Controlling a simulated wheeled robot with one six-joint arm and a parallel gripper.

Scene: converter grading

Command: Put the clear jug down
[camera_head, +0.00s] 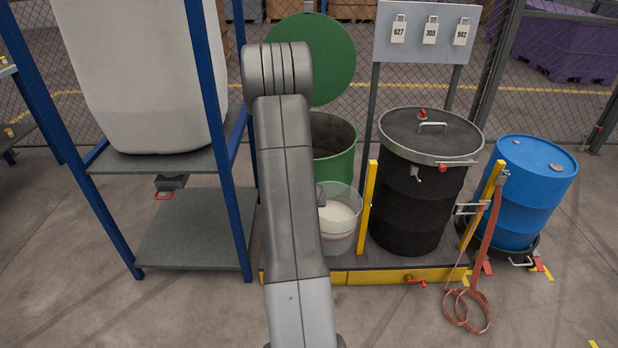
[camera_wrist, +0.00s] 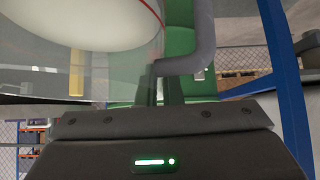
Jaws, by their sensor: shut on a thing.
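The clear jug (camera_head: 341,237) holds white material and has a red line around it. In the head view it is upright, in front of the open green drum and left of a yellow post. I cannot tell whether its base touches the platform (camera_head: 440,262) below. In the wrist view the jug (camera_wrist: 120,60) fills the upper left, with its grey handle (camera_wrist: 203,45) beside it. My gripper (camera_wrist: 168,88) is shut on that handle. In the head view my arm hides the gripper and the jug's left side.
The green drum (camera_head: 334,165) has its lid raised behind. A black drum (camera_head: 413,205) stands right of the jug, and a blue drum (camera_head: 530,190) further right. A blue-posted rack (camera_head: 195,235) stands left. An orange strap (camera_head: 470,308) lies on the floor, which is otherwise open in front.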

